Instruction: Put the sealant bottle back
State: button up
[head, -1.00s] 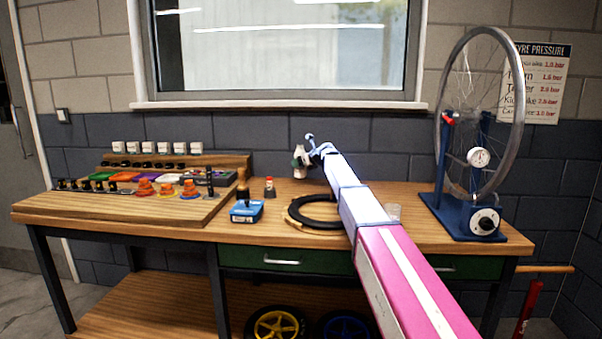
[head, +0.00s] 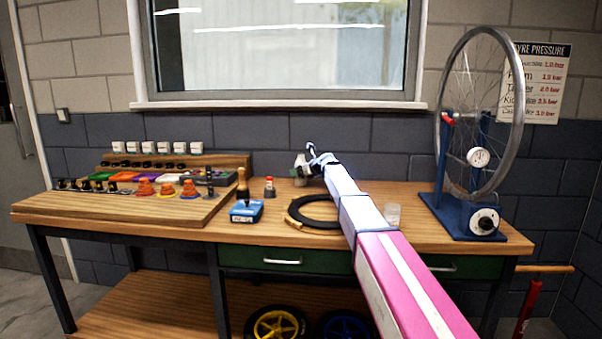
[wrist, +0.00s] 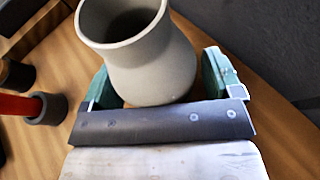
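The sealant bottle (head: 299,169) looks pale grey and stands upright near the back of the bench, close to the wall. In the wrist view it is a grey body (wrist: 150,65) with a wide round mouth, between two green fingers. In the head view my gripper (head: 306,163) is partly hidden by my own arm. The bottle's base is at or just above the bench top (head: 330,235); I cannot tell if it touches.
A black ring (head: 291,217) lies in front of the bottle. A small red-topped bottle (head: 269,187) and a blue device (head: 246,212) are to the left. A clear cup (head: 392,214) stands right of my arm. A wheel stand (head: 462,225) fills the right end.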

jog(key=shift+r, duration=0.1)
jog(key=v, duration=1.2)
jog(key=shift+r, duration=0.1)
dwell(1.1)
